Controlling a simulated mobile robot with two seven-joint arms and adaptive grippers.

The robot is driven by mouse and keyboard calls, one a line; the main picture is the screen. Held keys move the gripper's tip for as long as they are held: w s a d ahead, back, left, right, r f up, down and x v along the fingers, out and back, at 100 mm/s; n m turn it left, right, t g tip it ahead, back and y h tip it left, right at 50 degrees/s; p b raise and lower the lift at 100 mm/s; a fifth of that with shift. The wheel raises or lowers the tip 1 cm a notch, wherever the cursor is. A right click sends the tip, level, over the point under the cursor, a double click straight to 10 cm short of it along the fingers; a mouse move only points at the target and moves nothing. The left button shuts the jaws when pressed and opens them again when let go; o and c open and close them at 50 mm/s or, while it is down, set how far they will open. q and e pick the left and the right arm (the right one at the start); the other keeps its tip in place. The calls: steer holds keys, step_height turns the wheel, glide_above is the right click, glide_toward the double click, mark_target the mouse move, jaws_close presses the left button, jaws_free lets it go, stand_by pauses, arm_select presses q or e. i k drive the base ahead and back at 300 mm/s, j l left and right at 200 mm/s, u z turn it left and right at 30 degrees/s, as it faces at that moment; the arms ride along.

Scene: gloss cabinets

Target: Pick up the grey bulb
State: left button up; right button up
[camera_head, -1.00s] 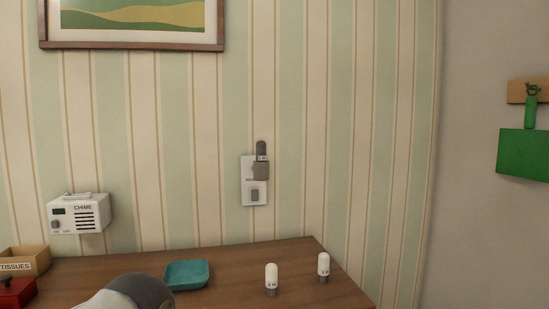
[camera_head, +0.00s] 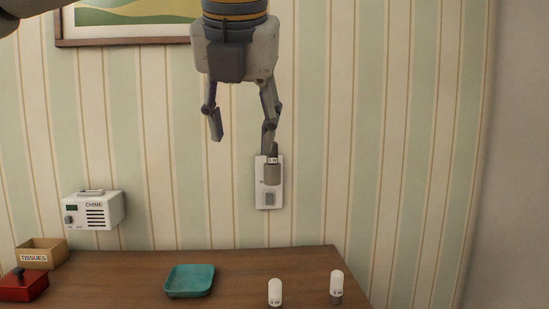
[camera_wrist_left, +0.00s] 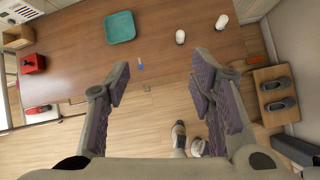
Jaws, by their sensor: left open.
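The grey bulb (camera_head: 273,160) sits upright in a holder on the white wall plate (camera_head: 262,203). Only its lower part with a small white label shows; my gripper's right finger covers its top. My left gripper (camera_head: 242,142) hangs from above with its fingers pointing down, open and with nothing between them. Its right finger overlaps the bulb in the head view; I cannot tell whether they touch. The left wrist view shows the same open fingers (camera_wrist_left: 162,80) over the table and floor, with no grey bulb visible. My right gripper is not in view.
Two white bulbs (camera_head: 275,291) (camera_head: 337,285) stand on the wooden table (camera_head: 235,267), beside a teal tray (camera_head: 190,281). A red box (camera_head: 23,286), a tissues box (camera_head: 42,253) and a wall chime (camera_head: 93,210) are at left. A picture frame (camera_head: 125,41) hangs above.

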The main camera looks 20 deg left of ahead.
mark_target(272, 159)
steer(key=i+j, duration=0.2)
steer(key=i, duration=0.3)
steer(key=i+j, duration=0.2)
steer(key=i, duration=0.35)
